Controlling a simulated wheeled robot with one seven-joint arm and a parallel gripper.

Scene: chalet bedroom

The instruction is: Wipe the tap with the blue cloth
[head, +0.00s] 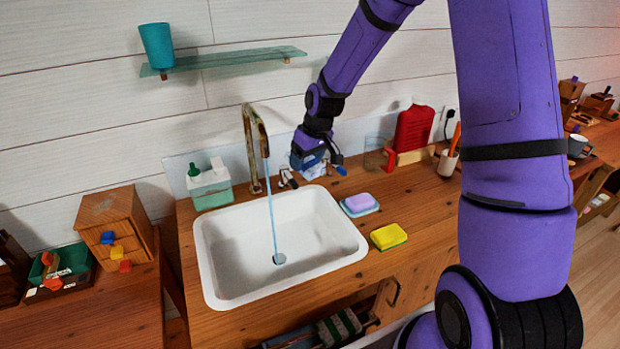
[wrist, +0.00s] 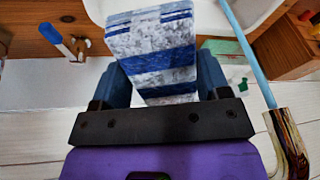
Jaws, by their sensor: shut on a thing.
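The tap (head: 257,135) is a tall bent spout with brownish stains, standing behind the white sink, and water runs from it. In the wrist view its shiny, stained pipe (wrist: 288,145) is at the lower right, with the water stream above it. My gripper (head: 312,160) is just right of the tap, low over the counter's back. It is shut on the blue cloth (wrist: 152,52), which is blue and white striped and held between both fingers. In the head view the cloth (head: 314,171) shows below the fingers. Cloth and tap appear apart.
The white sink (head: 212,268) is in front. A soap bottle box (head: 209,188) stands left of the tap. A purple-topped sponge (head: 360,203) and a yellow sponge (head: 388,237) lie right of the sink. A glass shelf (head: 240,58) with a teal cup (head: 157,45) hangs above.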

